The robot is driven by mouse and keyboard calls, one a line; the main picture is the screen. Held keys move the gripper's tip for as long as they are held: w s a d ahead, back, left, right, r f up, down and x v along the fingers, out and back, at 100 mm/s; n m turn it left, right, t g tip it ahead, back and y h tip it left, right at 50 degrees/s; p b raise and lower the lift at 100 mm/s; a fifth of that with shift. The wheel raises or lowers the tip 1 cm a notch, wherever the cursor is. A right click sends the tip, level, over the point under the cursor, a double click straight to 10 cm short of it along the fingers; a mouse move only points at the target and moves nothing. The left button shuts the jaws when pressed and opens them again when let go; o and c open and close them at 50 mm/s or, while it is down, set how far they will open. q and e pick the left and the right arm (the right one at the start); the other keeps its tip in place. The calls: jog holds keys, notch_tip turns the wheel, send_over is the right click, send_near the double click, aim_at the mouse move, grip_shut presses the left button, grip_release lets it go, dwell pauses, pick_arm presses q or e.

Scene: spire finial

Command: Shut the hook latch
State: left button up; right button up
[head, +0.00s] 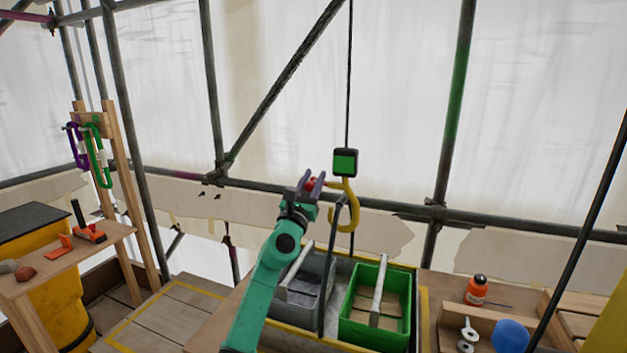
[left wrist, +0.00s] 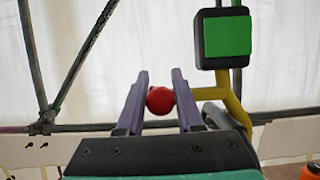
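The yellow hook (head: 351,208) hangs under a black and green block (head: 345,162) on a dark cable. A dark bail (head: 336,208) rises to the hook; the left wrist view cannot show clearly how they meet. My left gripper (head: 312,181) is up beside the hook, on its left. A red round knob (left wrist: 160,100) sits between its two purple-grey fingers and nearly fills the gap. I cannot tell whether the fingers press on it. The latch behind the knob is hidden. The block (left wrist: 227,37) and hook (left wrist: 236,110) also show in the left wrist view. My right gripper is not in view.
Below the hook stand a grey tub (head: 303,290) and a green crate (head: 401,309). An orange bottle (head: 477,290) and a blue ball (head: 510,335) are at right. Scaffold poles (head: 455,110) cross behind. A side bench (head: 70,262) holds tools at left.

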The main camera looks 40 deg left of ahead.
pick_arm(q)
grip_shut()
